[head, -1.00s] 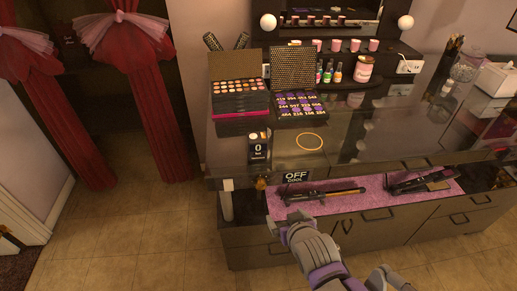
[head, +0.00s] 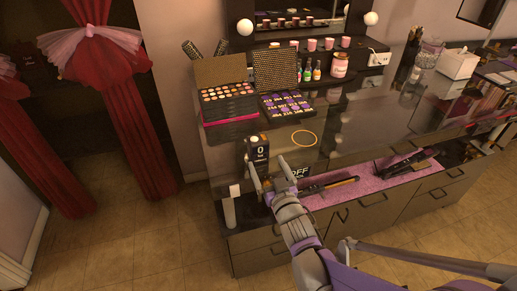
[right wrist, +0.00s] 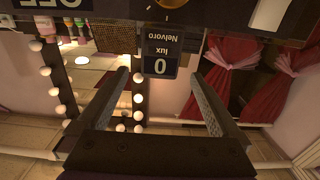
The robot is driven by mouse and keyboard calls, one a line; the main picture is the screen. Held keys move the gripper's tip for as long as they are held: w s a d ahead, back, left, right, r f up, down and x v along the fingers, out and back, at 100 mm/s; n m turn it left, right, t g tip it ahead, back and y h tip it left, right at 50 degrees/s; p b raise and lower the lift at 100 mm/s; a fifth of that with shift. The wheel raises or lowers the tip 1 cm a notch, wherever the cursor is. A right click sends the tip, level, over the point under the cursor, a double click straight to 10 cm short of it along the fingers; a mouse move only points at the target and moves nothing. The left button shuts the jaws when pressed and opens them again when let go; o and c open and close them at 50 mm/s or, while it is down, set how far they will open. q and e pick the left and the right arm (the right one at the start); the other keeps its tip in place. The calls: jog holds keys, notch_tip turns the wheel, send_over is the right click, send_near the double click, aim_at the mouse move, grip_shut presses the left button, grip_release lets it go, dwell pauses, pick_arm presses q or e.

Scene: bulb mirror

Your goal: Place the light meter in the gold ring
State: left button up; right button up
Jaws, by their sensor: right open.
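The light meter (head: 259,150) is a small dark box with a white "0" on its face. It stands upright near the front left of the glass counter. The gold ring (head: 305,146) lies flat on the counter, to the right of the meter and slightly farther back. My right gripper (head: 268,171) is open and empty just in front of the meter. In the right wrist view the light meter (right wrist: 161,57) appears upside down, beyond and between the tips of the open right gripper (right wrist: 158,76). My left gripper does not show.
Makeup palettes (head: 228,101) stand behind the meter. An "OFF" sign (head: 299,172) and a curling iron (head: 330,184) are at the front, the iron on a pink mat (head: 375,186). Glass around the ring is clear. A red curtain (head: 125,120) hangs at left.

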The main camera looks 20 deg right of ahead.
aim_at(260, 149)
jog(key=shift+w, duration=1.15)
jog(key=shift+w+a+r, duration=0.1)
jog(key=shift+w+r, duration=0.15)
jog(key=shift+w, duration=0.4)
jog(key=w, duration=0.3)
jog(key=w+p, duration=0.1)
jog(key=shift+w+a+r, duration=0.1)
jog(key=shift+w+r, duration=0.05)
jog(key=shift+r, duration=0.1)
jog(key=shift+c, duration=0.2)
